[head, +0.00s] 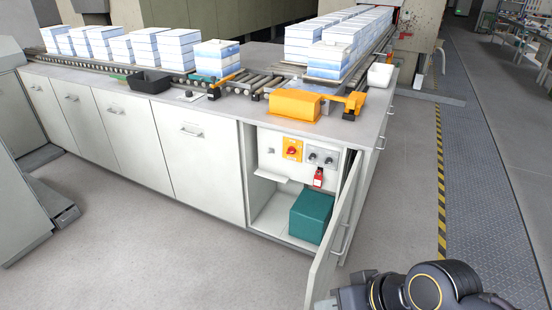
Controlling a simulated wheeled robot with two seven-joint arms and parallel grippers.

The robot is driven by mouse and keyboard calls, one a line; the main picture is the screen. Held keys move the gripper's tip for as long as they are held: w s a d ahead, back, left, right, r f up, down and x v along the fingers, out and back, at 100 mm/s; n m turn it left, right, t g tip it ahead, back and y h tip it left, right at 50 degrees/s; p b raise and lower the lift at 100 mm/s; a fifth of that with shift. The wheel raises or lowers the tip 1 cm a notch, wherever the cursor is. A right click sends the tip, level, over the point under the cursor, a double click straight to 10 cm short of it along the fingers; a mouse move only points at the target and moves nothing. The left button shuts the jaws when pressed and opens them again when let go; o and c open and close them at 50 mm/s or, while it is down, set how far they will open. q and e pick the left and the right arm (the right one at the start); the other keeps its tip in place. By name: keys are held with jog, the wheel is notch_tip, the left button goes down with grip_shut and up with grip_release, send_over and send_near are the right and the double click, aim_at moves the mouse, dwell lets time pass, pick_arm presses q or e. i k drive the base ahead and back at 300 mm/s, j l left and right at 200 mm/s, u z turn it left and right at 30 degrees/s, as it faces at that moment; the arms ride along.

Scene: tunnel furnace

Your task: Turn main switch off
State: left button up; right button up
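The main switch is a red rotary knob on a yellow-orange plate (292,150). It sits on the light panel inside an open cabinet, below the worktop. The angle of its knob is too small to tell. The cabinet door (335,240) stands swung open towards me, to the right of the opening. My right gripper (345,298) is at the bottom edge, below and right of the switch and well apart from it, near the lower end of the door. Its fingers cannot be made out. My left gripper is not in view.
Grey controls (321,156) and a red tag or padlock (318,177) are right of the switch. A green box (311,215) stands on the cabinet floor. An orange device (296,105) and stacked white-blue blocks (217,56) are above. Floor in front is clear.

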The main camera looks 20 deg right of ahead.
aim_at(292, 151)
jog(key=i+j, duration=0.15)
jog(key=j, duration=0.15)
jog(key=i+j+z, duration=0.1)
jog(key=j, duration=0.2)
jog(key=i+j, duration=0.2)
jog(key=j, duration=0.15)
jog(key=i+j+z, duration=0.1)
jog(key=j, duration=0.2)
jog(key=i+j+z, duration=0.1)
jog(key=i, duration=0.4)
jog(key=i+j+z, duration=0.1)
jog(key=i, duration=0.4)
jog(key=i+l, duration=0.55)
jog(key=l, duration=0.2)
jog(key=z, duration=0.05)
